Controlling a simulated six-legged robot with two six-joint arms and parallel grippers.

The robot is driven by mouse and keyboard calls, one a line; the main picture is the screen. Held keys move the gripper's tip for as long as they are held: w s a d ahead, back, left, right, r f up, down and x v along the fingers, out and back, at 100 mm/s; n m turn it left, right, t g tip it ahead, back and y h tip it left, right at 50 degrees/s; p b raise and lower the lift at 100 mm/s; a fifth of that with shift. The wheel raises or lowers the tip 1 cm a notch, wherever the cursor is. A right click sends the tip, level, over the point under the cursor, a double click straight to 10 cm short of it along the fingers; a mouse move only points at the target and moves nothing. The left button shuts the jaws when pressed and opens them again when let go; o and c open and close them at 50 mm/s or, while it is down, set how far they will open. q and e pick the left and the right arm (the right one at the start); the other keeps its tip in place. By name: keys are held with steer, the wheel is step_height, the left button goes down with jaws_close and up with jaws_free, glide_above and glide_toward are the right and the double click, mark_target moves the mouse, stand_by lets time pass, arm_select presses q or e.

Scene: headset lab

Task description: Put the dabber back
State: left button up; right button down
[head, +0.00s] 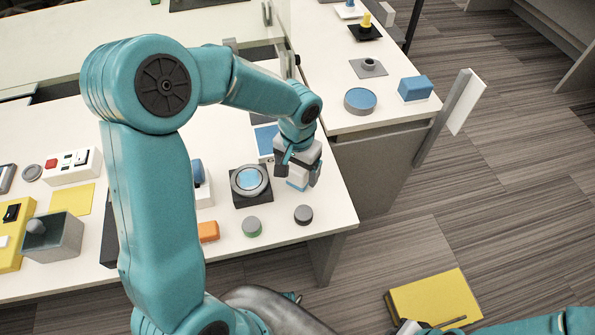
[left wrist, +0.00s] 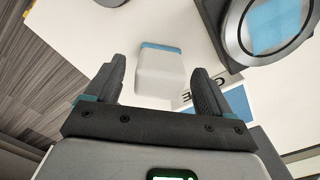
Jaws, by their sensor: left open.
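A white block with a blue band (left wrist: 160,68), which I take to be the dabber, stands on the white table between my left fingers in the left wrist view. In the head view its white and blue lower part (head: 297,184) shows below the left gripper (head: 299,172), which hides the rest. My left gripper (left wrist: 158,92) is open, its fingers on either side of the block with gaps visible. A lettered white plate (left wrist: 187,97) lies partly behind the right-hand finger. My right arm (head: 545,323) enters at the lower right; the state of its gripper is unclear.
A round dish with a blue centre on a dark base (head: 250,181) stands just left of the gripper. Two grey-topped discs (head: 303,214) (head: 252,227) and an orange block (head: 208,231) lie near the front edge. A grey open box (head: 66,236) is far left.

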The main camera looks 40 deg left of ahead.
mark_target(297, 168)
arm_select(q)
step_height(297, 168, up, 10)
steer(key=shift+r+p, duration=0.1)
steer(key=shift+p, duration=0.4)
steer(key=shift+s, duration=0.1)
